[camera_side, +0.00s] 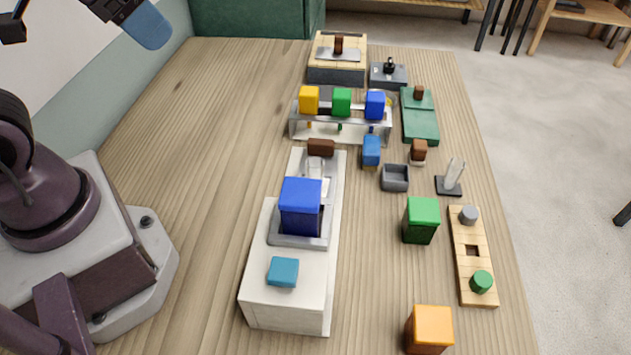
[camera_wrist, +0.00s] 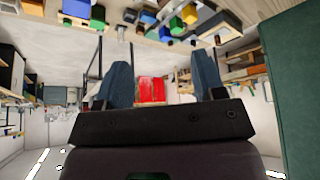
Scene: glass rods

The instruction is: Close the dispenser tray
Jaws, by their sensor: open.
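A long white unit (camera_side: 262,293) that looks like the dispenser stands mid-table in the side view. It has a teal button-like block (camera_side: 283,271) at its near end. A grey tray (camera_side: 297,240) on it surrounds the foot of a tall blue block (camera_side: 301,207). A pale channel runs back from there to a brown handle (camera_side: 320,147) at the far end. I cannot tell how far the tray is out. My gripper (camera_side: 148,24) is high at the upper left, far from the unit. In the wrist view my gripper (camera_wrist: 162,65) is open and empty.
Behind stand a rack (camera_side: 345,131) with coloured blocks, a wooden-topped box (camera_side: 337,72) and a green board (camera_side: 421,122). To the right are a small grey bin (camera_side: 395,178), a green block (camera_side: 421,222), an orange block (camera_side: 430,328) and a wooden peg strip (camera_side: 472,253). The table left of the unit is clear.

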